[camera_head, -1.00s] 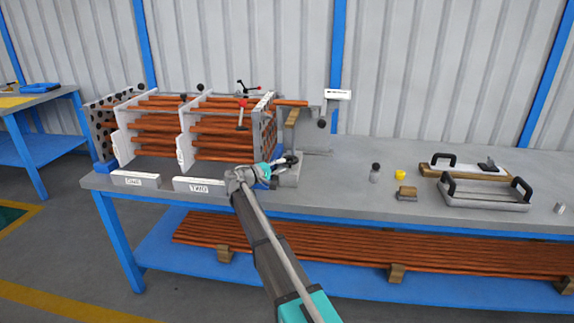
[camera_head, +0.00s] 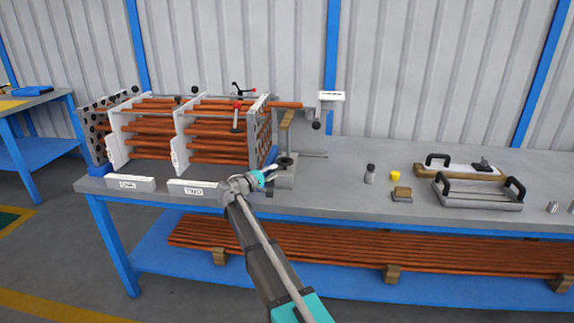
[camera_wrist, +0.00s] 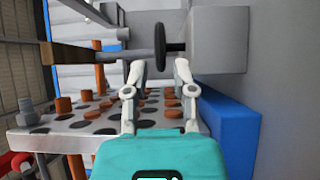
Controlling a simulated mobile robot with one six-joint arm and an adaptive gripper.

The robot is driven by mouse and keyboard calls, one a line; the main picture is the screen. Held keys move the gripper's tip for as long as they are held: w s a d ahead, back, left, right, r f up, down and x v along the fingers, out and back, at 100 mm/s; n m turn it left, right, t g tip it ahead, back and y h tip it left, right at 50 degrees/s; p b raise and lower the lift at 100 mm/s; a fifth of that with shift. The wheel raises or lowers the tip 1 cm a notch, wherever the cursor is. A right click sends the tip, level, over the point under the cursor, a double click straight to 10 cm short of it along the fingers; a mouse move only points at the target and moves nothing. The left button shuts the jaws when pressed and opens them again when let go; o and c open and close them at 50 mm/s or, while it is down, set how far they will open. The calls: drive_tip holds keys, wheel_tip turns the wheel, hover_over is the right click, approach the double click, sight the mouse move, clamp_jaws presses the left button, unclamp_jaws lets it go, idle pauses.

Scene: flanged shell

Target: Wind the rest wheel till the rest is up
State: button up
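The rest wheel (camera_head: 286,160) is a small black handwheel on a grey block (camera_head: 285,179) at the right end of the shell. In the wrist view the wheel (camera_wrist: 160,47) is seen edge-on, its shaft running into the grey housing (camera_wrist: 219,40). My gripper (camera_head: 272,172) is at the wheel's lower left. In the wrist view its fingers (camera_wrist: 160,72) are apart, with the wheel ahead of and between the tips; I cannot tell whether they touch it. The wood-topped rest (camera_head: 288,117) stands under a protruding copper tube (camera_head: 287,105); contact between them is unclear.
The shell's frame with copper tubes (camera_head: 217,146) stands left of the wheel. Labelled blocks (camera_head: 192,188) line the bench front. A grey stand with a white sign (camera_head: 332,96) is behind. A small bottle (camera_head: 369,174), yellow cup (camera_head: 395,176) and handled trays (camera_head: 478,193) lie right.

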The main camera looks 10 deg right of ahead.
sight(289, 161)
drive_tip(key=s+n+t+y, duration=0.1)
drive_tip(key=s, duration=0.1)
drive_tip(key=s+a+t, duration=0.1)
drive_tip(key=shift+s+n+y, duration=0.4)
drive_tip(key=shift+s+a+n+t+y, duration=0.45)
drive_tip(key=shift+s+n+t+y, duration=0.05)
drive_tip(key=shift+s+t+y, duration=0.1)
drive_tip(key=shift+w+d, duration=0.1)
drive_tip(key=shift+w, duration=0.1)
drive_tip(key=x, duration=1.3)
drive_tip(key=shift+w+d, duration=0.2)
drive_tip(key=shift+d, duration=0.05)
clamp_jaws()
